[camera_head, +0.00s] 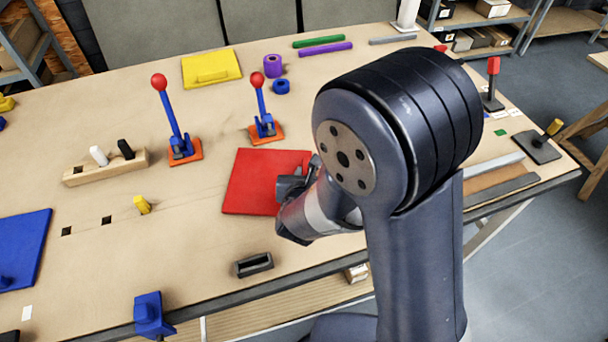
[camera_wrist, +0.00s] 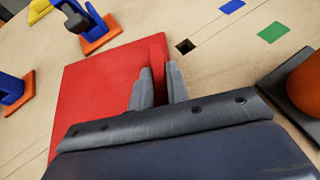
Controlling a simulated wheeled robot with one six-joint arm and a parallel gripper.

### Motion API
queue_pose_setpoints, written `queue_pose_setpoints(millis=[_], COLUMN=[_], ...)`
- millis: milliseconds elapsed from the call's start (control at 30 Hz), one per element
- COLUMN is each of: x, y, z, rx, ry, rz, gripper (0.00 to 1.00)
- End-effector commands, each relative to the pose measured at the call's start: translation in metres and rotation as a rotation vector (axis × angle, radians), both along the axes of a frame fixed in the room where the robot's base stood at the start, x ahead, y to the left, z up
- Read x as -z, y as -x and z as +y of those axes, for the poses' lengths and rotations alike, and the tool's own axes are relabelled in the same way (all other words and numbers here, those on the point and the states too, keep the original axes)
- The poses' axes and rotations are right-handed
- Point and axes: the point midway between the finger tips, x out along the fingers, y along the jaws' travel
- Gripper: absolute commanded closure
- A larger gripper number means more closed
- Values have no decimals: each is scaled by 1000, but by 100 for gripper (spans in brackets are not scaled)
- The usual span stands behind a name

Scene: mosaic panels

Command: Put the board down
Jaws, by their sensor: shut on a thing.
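The red board (camera_head: 250,188) lies flat in the middle of the workbench, or just above it; I cannot tell whether its whole underside touches. In the wrist view the red board (camera_wrist: 95,85) spreads to the left under my fingers. My gripper (camera_head: 296,182) is over the board's right part. In the wrist view my gripper's fingers (camera_wrist: 160,88) are shut on the board's upright red handle (camera_wrist: 157,58). My arm hides the board's right side in the head view.
Two red-knobbed levers (camera_head: 172,120) (camera_head: 262,105) on orange bases stand behind the board. A black handle (camera_head: 254,264) lies in front. A wooden block (camera_head: 105,170) with pegs is at left.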

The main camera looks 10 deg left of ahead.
Motion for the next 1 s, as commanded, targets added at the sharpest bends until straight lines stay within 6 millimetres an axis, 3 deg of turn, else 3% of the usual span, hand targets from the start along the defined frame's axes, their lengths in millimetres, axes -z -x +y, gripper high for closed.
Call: queue_pose_setpoints(millis=[367, 400, 633, 1000], x=[4, 4, 3, -2], y=[-1, 0, 0, 0], z=[0, 0, 0, 0], rx=[1, 0, 0, 1], ry=[-2, -1, -1, 0], rz=[-2, 0, 0, 0], gripper=[100, 82, 63, 62])
